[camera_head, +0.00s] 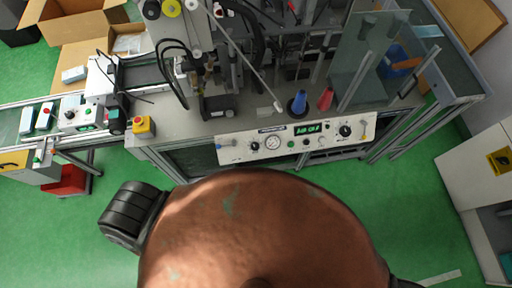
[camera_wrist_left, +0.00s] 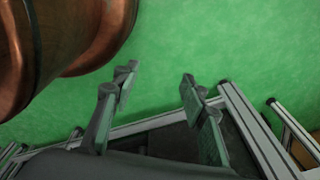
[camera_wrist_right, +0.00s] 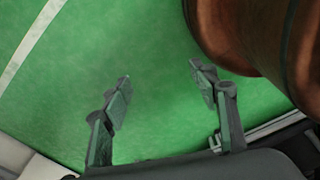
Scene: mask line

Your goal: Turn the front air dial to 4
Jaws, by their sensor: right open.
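A white front control panel (camera_head: 233,153) runs along the machine's near edge. It carries a small black knob (camera_head: 254,145) at left, a round gauge (camera_head: 272,142), a green-lit display (camera_head: 308,128) and a larger black dial (camera_head: 345,131) at right. The markings and pointer settings are too small to read, and I cannot tell which knob is the air dial. My left gripper (camera_wrist_left: 158,78) is open and empty over the green floor in the left wrist view. My right gripper (camera_wrist_right: 162,74) is open and empty over the floor.
A blue cone (camera_head: 298,104) and a red cone (camera_head: 325,99) stand behind the panel. A yellow box with a red button (camera_head: 143,126) sits at the machine's left corner. A conveyor (camera_head: 12,122) extends left. A white cabinet (camera_head: 470,175) stands right. Green floor lies before the panel.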

